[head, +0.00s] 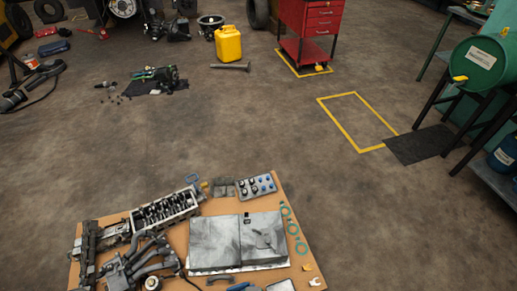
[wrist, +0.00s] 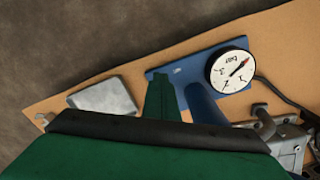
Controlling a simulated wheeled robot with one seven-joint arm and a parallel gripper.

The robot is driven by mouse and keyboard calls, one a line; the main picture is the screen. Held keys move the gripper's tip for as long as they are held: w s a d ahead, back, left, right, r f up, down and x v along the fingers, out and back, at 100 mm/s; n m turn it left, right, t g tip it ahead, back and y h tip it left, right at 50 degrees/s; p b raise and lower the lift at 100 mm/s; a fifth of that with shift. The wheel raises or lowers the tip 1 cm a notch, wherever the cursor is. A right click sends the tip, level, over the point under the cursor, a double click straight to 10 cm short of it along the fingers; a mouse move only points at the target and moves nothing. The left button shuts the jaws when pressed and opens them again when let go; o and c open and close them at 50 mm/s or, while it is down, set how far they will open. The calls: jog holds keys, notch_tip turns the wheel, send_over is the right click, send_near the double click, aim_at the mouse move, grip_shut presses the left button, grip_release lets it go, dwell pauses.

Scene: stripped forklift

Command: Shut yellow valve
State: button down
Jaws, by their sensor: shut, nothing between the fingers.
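A small yellow valve (head: 460,78) shows in the head view at the right, low on the front of a green drum (head: 486,60). The drum lies on its side on a dark metal stand. The angle of the valve's handle is too small to tell. In the wrist view, my gripper (wrist: 162,86) is shut and empty, its green fingers together above a brown board. The gripper does not show in the head view. The valve is out of the wrist view, and my gripper is apart from it.
The brown board (head: 302,258) holds engine parts and a grey metal case (head: 238,240). A pressure gauge (wrist: 230,72) lies near my fingers. A dark mat (head: 418,144) lies before the drum stand. A red tool cabinet (head: 308,30) and yellow can (head: 228,43) stand behind. The middle floor is clear.

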jog(key=shift+w, duration=0.45)
dwell(0.3)
jog(key=shift+s, duration=0.5)
notch_tip(320, 180, up, 6)
dwell(0.6)
jog(key=shift+s, duration=0.15)
